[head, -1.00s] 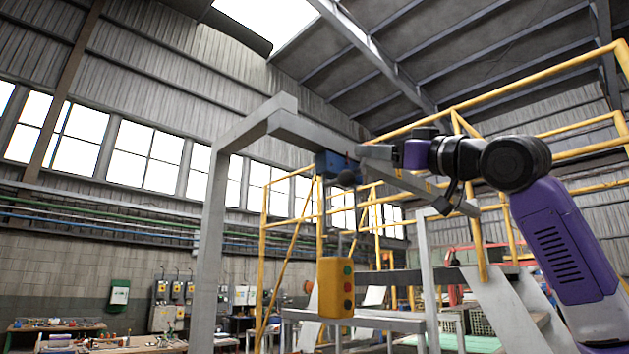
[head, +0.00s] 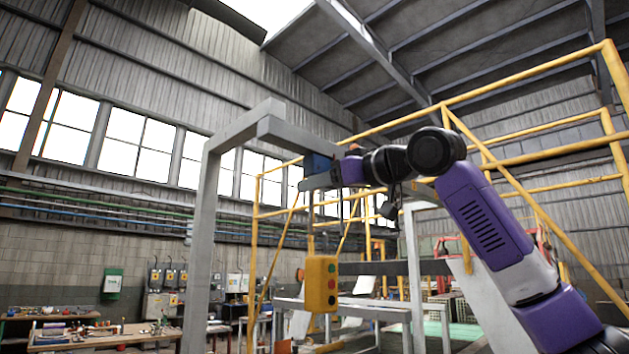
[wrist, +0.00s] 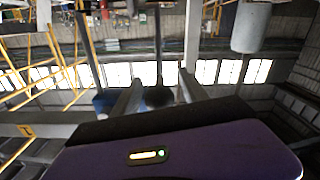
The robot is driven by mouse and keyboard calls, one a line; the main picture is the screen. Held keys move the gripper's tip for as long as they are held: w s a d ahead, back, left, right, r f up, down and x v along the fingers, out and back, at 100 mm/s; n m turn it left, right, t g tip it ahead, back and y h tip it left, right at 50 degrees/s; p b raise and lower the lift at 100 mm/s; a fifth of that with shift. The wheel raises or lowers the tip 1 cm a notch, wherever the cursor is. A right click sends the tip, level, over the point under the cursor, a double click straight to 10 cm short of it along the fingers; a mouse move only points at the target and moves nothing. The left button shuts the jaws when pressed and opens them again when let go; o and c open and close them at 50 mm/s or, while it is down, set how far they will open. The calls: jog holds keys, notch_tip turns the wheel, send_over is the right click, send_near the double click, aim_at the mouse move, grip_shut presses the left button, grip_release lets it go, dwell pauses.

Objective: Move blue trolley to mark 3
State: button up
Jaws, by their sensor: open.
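The blue trolley (head: 318,163) hangs under the grey overhead beam (head: 300,137) in the head view, partly covered by my gripper (head: 306,183). In the wrist view, a blue part of the trolley (wrist: 104,101) shows beside the left finger. A dark ball on a rod (wrist: 157,96) appears between my two open grey fingers (wrist: 159,82); I cannot tell whether they touch it. A small yellow plate (wrist: 26,130) is on the beam in the wrist view; its figure is unreadable. Mark 3 cannot be made out.
A yellow pendant box (head: 321,284) with coloured buttons hangs below the trolley. A grey post (head: 200,240) carries the beam at left. Yellow railings (head: 540,75) stand behind my arm at right. A grey table (head: 350,308) and a cluttered workbench (head: 95,338) stand lower down.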

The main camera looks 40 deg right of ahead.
jog(key=shift+w, duration=0.9)
grip_shut()
dwell(0.8)
